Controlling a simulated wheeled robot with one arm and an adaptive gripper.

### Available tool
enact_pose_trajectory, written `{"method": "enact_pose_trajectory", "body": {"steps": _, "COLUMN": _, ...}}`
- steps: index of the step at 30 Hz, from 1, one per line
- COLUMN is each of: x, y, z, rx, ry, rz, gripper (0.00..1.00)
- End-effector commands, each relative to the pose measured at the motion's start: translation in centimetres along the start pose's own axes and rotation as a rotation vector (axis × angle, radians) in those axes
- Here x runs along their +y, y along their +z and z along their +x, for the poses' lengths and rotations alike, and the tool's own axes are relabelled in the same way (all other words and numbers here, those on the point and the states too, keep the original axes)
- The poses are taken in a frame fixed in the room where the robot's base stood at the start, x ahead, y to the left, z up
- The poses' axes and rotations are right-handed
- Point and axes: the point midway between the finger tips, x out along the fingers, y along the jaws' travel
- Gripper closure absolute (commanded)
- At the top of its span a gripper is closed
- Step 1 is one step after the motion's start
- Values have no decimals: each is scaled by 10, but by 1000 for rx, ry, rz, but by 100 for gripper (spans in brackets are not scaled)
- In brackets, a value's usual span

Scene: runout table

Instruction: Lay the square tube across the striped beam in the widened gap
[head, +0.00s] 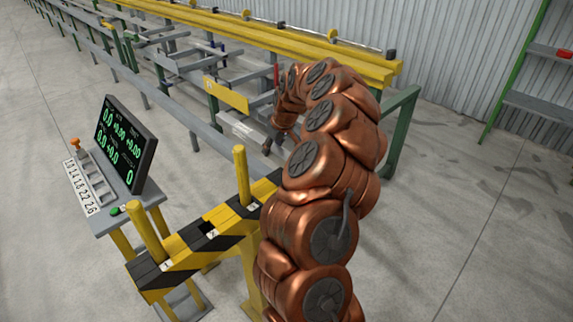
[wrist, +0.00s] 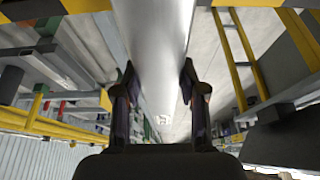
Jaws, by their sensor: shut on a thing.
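My gripper (wrist: 159,82) is shut on the grey square tube (wrist: 156,40); the two dark fingers lie along its sides in the wrist view. In the head view a pale grey bar, seemingly this tube (head: 241,128), lies before my gripper (head: 273,141), beyond the striped beam. The yellow and black striped beam (head: 187,262) is in the lower middle of the head view. Yellow posts stand at its left part (head: 149,234) and right part (head: 241,176). Between them is an open dark socket near label 2. The beam's right end is hidden behind my arm.
A console with a screen (head: 125,143) and a numbered panel stands left of the striped beam. The long runout table with a yellow rail (head: 300,52) runs behind. A green-framed shelf (head: 530,105) stands at the right. Bare floor lies at the right.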

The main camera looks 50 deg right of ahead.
Motion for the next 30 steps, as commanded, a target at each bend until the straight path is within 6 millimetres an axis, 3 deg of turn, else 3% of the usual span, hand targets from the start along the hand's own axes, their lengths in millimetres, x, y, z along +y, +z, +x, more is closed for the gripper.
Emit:
{"method": "enact_pose_trajectory", "body": {"steps": 12, "x": 1, "y": 49, "z": -18, "rx": 3, "ry": 0, "rz": 1, "gripper": 100}}
{"method": "enact_pose_trajectory", "body": {"steps": 19, "x": 2, "y": 60, "z": -21, "rx": 5, "ry": 3, "rz": 1, "gripper": 100}}
{"method": "enact_pose_trajectory", "body": {"steps": 30, "x": 0, "y": 73, "z": 6, "rx": -1, "ry": -1, "rz": -1, "gripper": 100}}
